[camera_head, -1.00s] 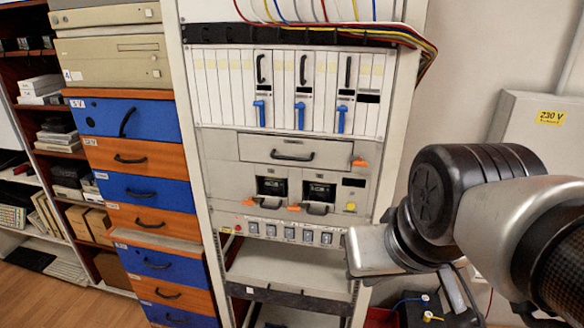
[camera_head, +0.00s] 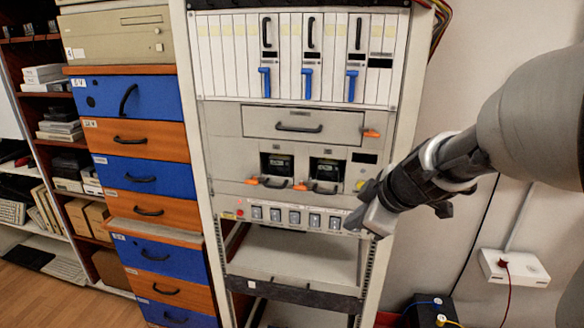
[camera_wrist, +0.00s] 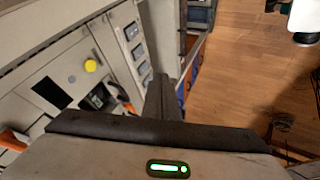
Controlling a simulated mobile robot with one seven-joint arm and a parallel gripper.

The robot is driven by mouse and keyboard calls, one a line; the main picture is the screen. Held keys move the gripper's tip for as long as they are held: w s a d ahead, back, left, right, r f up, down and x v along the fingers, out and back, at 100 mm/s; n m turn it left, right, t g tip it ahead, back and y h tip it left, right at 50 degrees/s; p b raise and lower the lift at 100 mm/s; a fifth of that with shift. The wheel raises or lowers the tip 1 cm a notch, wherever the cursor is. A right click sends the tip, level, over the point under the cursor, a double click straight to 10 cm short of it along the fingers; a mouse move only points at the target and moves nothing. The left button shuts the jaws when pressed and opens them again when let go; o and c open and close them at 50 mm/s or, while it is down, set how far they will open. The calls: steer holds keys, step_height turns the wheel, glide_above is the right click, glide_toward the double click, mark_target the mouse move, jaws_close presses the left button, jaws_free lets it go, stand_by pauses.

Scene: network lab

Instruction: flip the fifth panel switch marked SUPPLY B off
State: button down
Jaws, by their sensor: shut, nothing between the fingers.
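The switch panel is a pale strip low on the rack, with a row of grey rocker switches. The fifth switch (camera_head: 335,222), at the right end of the row, is in the head view; its marking is too small to read. My gripper (camera_head: 362,222) is shut and empty, its tips just right of that switch; I cannot tell whether they touch the panel. In the wrist view, the shut fingers (camera_wrist: 160,97) point toward the row of switches (camera_wrist: 138,50). Which switch is the fifth is unclear there, and the fingers may hide part of the row.
A red button (camera_head: 240,212) is left of the switches. Above them are orange-handled units and a yellow knob (camera_head: 360,185). An open shelf (camera_head: 290,245) lies below. Blue and orange drawers (camera_head: 140,180) stand left. A white wall box (camera_head: 514,268) is at right.

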mark_target(339, 223)
steer(key=shift+w+d+f+n, duration=0.3)
steer(key=shift+w+d+f, duration=0.15)
steer(key=shift+f, duration=0.2)
steer(key=w+f, duration=0.2)
steer(key=w, duration=0.1)
steer(key=w+a+f+p, duration=0.1)
steer(key=w+f, duration=0.1)
steer(key=w, duration=0.1)
steer(key=w+f+p, duration=0.1)
steer(key=w+f, duration=0.1)
steer(key=f, duration=0.1)
steer(key=shift+w+a, duration=0.4)
steer(key=shift+w+d+f, duration=0.15)
steer(key=shift+w, duration=0.25)
